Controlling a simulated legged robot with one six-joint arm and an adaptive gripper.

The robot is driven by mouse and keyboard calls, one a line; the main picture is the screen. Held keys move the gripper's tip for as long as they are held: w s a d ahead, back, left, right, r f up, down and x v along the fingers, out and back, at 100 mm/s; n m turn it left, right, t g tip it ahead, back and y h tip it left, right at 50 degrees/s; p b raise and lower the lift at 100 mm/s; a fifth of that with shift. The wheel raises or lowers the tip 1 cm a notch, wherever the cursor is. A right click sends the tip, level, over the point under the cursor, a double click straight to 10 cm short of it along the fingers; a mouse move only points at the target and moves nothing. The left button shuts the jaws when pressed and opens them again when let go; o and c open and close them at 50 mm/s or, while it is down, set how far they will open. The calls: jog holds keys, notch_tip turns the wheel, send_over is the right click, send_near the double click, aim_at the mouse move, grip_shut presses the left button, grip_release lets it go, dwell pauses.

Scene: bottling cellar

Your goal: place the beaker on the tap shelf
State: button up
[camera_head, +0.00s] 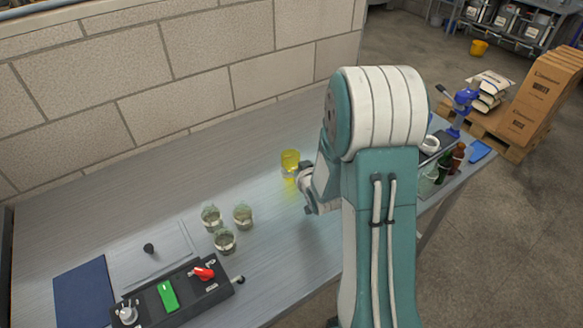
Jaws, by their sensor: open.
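A yellow see-through cup (290,159), which may be the beaker, stands upright on the grey metal bench (130,215) near the middle. A yellowish glow lies on the bench just in front of it. My gripper (308,199) is just right of and in front of the cup, largely hidden by my own arm. It is open, with nothing seen in it; I cannot tell whether it touches the cup. No tap shelf can be clearly made out; a black unit (140,312) with a red lever (204,274) and a green block (167,295) lies front left.
Several small glass jars (225,241) stand left of my gripper. A dark blue mat (84,292) lies front left. A block wall (190,90) backs the bench. Bottles (457,158) and a blue device (463,105) stand to the right, with cartons (535,105) behind.

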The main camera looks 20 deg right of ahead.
jog(key=x, duration=0.5)
jog(key=shift+w+a, duration=0.1)
jog(key=shift+a, duration=0.25)
jog(key=shift+w+d+f, duration=0.1)
jog(key=shift+w+d, duration=0.05)
jog(key=shift+d, duration=0.15)
jog(key=c, duration=0.9)
jog(key=shift+c, duration=0.8)
